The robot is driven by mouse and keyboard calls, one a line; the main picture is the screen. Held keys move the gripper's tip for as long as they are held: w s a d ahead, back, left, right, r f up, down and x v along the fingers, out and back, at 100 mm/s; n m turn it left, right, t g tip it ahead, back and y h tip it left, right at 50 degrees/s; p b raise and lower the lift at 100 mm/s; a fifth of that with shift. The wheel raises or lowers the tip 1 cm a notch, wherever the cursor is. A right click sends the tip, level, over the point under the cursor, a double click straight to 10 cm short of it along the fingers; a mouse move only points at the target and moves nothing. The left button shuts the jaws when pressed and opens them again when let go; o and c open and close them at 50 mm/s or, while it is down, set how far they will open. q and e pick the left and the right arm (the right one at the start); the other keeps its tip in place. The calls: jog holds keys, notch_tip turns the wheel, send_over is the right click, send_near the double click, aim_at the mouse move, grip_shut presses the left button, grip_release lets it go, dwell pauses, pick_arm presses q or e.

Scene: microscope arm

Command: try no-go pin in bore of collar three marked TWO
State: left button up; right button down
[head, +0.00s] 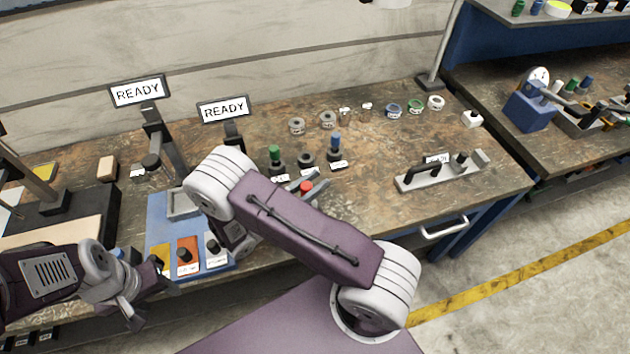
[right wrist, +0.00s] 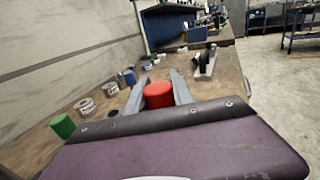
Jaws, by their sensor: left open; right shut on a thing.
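My right gripper (head: 311,179) is shut on a red-capped pin (head: 306,187), above the bench near the front of the pin stands. In the right wrist view the red cap (right wrist: 158,95) sits between the two fingers; its lower part is hidden. A dark stand (head: 306,159) between the green-capped pin (head: 274,153) and the blue-capped pin (head: 335,141) has no coloured cap. Grey collars (head: 296,126) (head: 327,120) lie behind the stands. Blue-marked (head: 393,110), green-marked (head: 415,106) and white (head: 436,102) rings lie further right. Their markings are too small to read. My left gripper (head: 148,285) is open at lower left.
A blue tray (head: 160,220) with coloured pads lies left of my right arm. Two READY signs (head: 139,92) (head: 223,109) stand behind. A grey fixture (head: 440,171) stands at the bench's right. The bench between the stands and fixture is mostly clear.

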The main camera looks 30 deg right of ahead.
jog(key=shift+f+b, duration=0.85)
jog(key=shift+f, duration=0.45)
jog(key=shift+r, duration=0.1)
dwell(0.8)
jog(key=shift+r+p, duration=1.85)
jog(key=shift+r, duration=0.1)
jog(key=shift+r, duration=0.1)
notch_tip(320, 180, up, 5)
jog(key=p, duration=0.4)
